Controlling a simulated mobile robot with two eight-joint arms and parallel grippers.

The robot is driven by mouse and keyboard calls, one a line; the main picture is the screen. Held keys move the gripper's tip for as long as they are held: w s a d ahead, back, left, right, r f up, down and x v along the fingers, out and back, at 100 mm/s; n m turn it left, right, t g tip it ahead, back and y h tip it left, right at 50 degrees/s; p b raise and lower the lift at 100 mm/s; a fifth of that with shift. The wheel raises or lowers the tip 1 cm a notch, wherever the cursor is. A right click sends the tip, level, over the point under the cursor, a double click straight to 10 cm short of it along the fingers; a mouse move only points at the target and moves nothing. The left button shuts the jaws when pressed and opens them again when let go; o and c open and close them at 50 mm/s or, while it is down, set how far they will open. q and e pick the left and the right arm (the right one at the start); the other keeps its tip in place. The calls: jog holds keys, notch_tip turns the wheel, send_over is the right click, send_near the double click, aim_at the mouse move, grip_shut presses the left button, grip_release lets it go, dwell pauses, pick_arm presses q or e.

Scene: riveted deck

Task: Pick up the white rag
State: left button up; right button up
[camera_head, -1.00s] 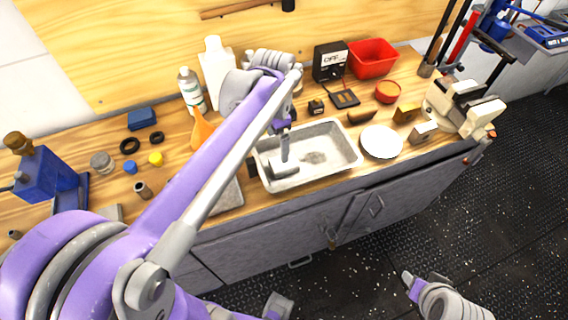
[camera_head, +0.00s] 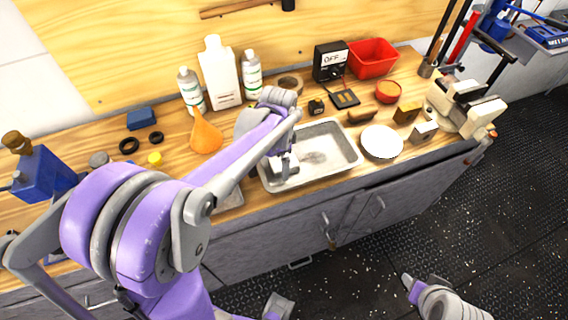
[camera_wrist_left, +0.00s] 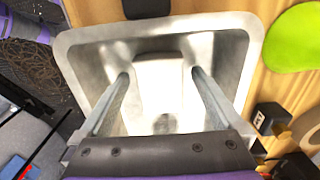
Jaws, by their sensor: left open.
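A pale, folded-looking piece that I take for the white rag (camera_wrist_left: 160,72) lies inside the metal tray (camera_wrist_left: 228,60), between my left fingers in the left wrist view. In the head view the tray (camera_head: 345,150) sits on the workbench, and my left gripper (camera_head: 284,172) is down in its left part, mostly covering the pale piece. My left gripper (camera_wrist_left: 165,95) is open, with a finger on each side of the piece. I cannot tell whether they touch it. What seems to be my right gripper (camera_head: 413,288) hangs low over the floor, its jaws unclear.
A flat white disc (camera_head: 381,142) lies right of the tray. Behind are white bottles (camera_head: 220,75), an orange funnel (camera_head: 206,136), a small black box (camera_head: 316,107) and a red bin (camera_head: 372,62). A green flat thing (camera_wrist_left: 293,40) shows beside the tray in the wrist view.

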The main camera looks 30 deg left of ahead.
aim_at(279, 163)
pick_arm(q)
jog(key=shift+f, duration=0.15)
jog(key=c, duration=1.4)
notch_tip(279, 163, up, 10)
jog(key=shift+r+p, duration=0.1)
jog(key=shift+p, duration=0.25)
